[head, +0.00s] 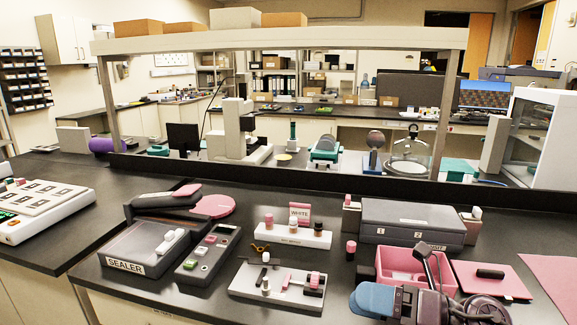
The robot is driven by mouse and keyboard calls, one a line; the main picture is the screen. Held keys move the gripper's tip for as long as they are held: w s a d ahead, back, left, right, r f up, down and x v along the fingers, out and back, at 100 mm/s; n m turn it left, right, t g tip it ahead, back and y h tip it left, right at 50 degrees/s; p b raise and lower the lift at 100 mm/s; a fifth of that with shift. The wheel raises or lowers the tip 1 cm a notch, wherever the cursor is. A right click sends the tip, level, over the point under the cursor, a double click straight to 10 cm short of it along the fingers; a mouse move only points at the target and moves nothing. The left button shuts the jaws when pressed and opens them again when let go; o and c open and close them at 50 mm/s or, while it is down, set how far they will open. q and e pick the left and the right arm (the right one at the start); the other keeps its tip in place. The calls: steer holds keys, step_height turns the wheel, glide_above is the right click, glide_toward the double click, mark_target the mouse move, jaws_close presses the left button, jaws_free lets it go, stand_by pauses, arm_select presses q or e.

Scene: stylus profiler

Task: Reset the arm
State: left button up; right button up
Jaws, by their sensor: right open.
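A small white-based bench device (275,288) with pink and dark parts sits at the front middle of the dark bench. It may carry the arm of the task, but its parts are too small to tell the arm's position. A dark handheld-style control box (208,254) with small buttons lies to its left. My right gripper (430,262) is at the lower right, in front of the pink bin, open, with nothing seen between its fingers. It is apart from the white-based device. My left gripper is out of view.
A machine labelled SEALER (150,246) stands at left. Behind the device is a white rack (292,235) with small bottles. A grey case (412,222), pink bin (385,262) and pink pad (492,279) crowd the right. A raised shelf (280,40) spans the back.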

steer(key=s+d+f+m+t+h, duration=0.1)
steer(key=d+f+m+t+h, duration=0.5)
steer(key=m, duration=0.5)
steer(key=d+f+m+t+h, duration=0.15)
steer(key=d+m+h, duration=0.25)
steer(key=m+h, duration=0.45)
steer(key=s+d+f+m+t+h, duration=0.1)
steer(key=d+f+m+t+h, duration=0.3)
steer(key=m, duration=0.9)
steer(key=s+d+f+m+g, duration=0.1)
steer(key=s+f+m+g, duration=0.3)
steer(key=s+f+g, duration=0.5)
steer(key=s+d+f+m+g, duration=0.1)
steer(key=s+f+m+g, duration=0.35)
steer(key=s, duration=0.75)
steer(key=w+f+n+t, duration=0.1)
steer(key=w+f+t, duration=0.6)
steer(key=f, duration=0.3)
steer(key=shift+n+t, duration=0.3)
steer(key=shift+t, duration=0.3)
